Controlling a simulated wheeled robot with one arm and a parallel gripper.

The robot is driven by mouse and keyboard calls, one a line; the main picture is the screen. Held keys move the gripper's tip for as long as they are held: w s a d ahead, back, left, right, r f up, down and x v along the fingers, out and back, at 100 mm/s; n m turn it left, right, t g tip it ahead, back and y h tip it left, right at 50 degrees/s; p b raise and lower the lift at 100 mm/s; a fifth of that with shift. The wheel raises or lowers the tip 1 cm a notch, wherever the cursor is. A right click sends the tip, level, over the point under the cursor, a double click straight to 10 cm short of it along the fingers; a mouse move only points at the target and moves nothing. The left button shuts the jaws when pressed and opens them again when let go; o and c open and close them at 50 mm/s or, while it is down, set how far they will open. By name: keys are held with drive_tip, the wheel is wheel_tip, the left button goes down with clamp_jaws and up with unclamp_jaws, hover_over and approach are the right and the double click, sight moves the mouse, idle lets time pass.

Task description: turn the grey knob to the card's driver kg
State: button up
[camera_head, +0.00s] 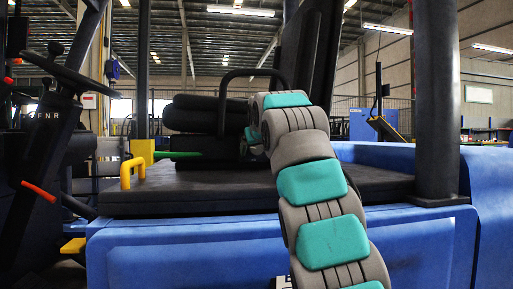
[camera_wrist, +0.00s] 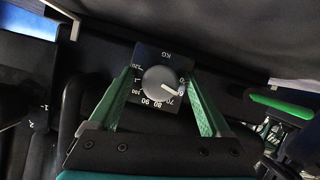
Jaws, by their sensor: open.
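In the wrist view the round grey knob (camera_wrist: 159,84) sits on a black dial plate (camera_wrist: 165,54) marked KG, with white numbers around it. Its white pointer aims to the lower right, close to the mark just past 70; that mark is partly unreadable. My gripper (camera_wrist: 160,74) is open, one green finger on each side of the dial plate; I cannot tell whether either finger touches the plate. In the head view my arm reaches to the black seat (camera_head: 196,113) and hides the knob and fingers. No driver weight can be read on any card.
A black steering wheel (camera_head: 70,74) and levers stand at the left. A yellow handle (camera_head: 126,172) rises from the black deck (camera_head: 240,190) left of my arm. A dark post (camera_head: 436,100) stands at the right. A green bar (camera_wrist: 281,107) lies right of the dial.

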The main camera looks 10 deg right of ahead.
clamp_jaws()
idle(0.8)
